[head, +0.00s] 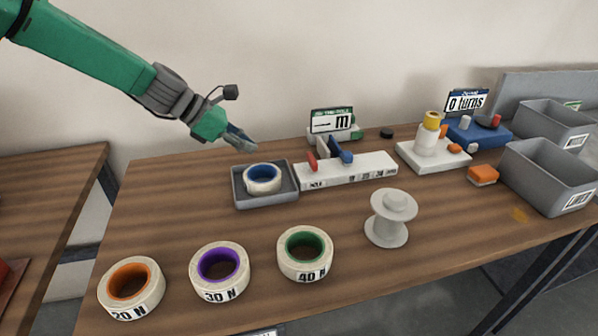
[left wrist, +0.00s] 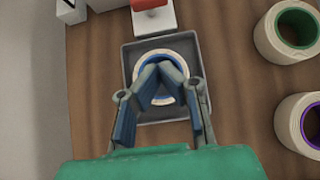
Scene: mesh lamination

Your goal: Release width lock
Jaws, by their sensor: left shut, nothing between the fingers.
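A long white block (head: 352,173) with printed marks on its front stands mid-table. It carries a small red lever (head: 311,161), grey upright plates and a blue lever (head: 341,152); I cannot tell which part is the width lock. In the left wrist view, part of the white block (left wrist: 153,23) and the red lever (left wrist: 148,4) show at the top edge. My left gripper (head: 252,147) is shut and empty. It hangs in the air over the back of a grey tray (head: 267,201), left of the block and apart from it. My right gripper is not in view.
A white roll with a blue core (head: 263,179) lies in the tray. Rolls marked 20 N (head: 131,288), 30 N (head: 220,272) and 40 N (head: 305,254) and a white spool (head: 390,218) stand in front. Grey bins (head: 548,175) are at the right.

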